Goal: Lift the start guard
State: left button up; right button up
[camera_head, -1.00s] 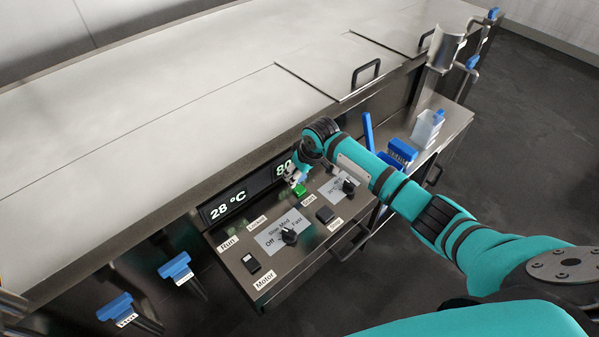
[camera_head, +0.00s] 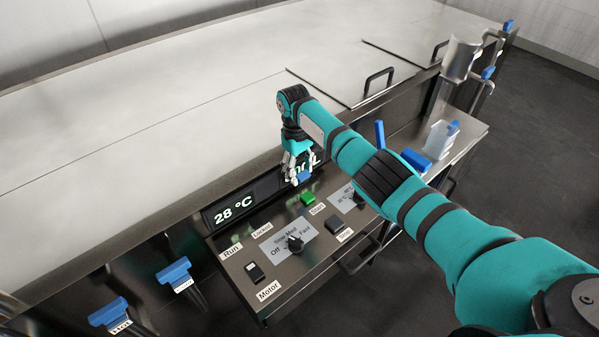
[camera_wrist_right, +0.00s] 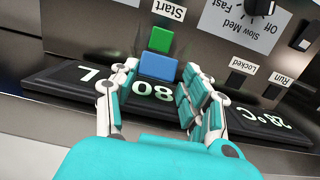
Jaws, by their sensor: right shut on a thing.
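The start guard appears to be the small blue piece (camera_head: 304,178) between my right gripper's fingertips; it also shows as a blue block in the wrist view (camera_wrist_right: 158,66). My right gripper (camera_head: 299,172) points down in front of the display and is shut on this piece; its fingers flank the block in the wrist view (camera_wrist_right: 160,70). The green start button (camera_head: 309,197) is uncovered beside the blue piece, near the Start label (camera_wrist_right: 168,10). Whether the guard touches the panel is hard to tell. My left gripper is out of view.
The control panel has a speed knob (camera_head: 295,243), a dark Stop button (camera_head: 335,225) and a motor switch (camera_head: 254,271). The display (camera_head: 238,207) is behind it, partly hidden by my gripper. Blue-handled valves (camera_head: 174,270) stand at left, and a clear jug (camera_head: 440,139) at right.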

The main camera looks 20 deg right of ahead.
jog(key=o, duration=0.9)
jog(key=shift+w+d+r, duration=0.1)
jog(key=shift+d, duration=0.3)
jog(key=shift+o, duration=0.4)
jog(key=shift+d, duration=0.1)
jog(key=shift+a, duration=0.25)
jog(key=shift+r, duration=0.1)
notch_tip(320, 180, up, 12)
jog(key=w, duration=0.1)
jog(key=shift+a+f, duration=0.15)
jog(key=shift+f, duration=0.1)
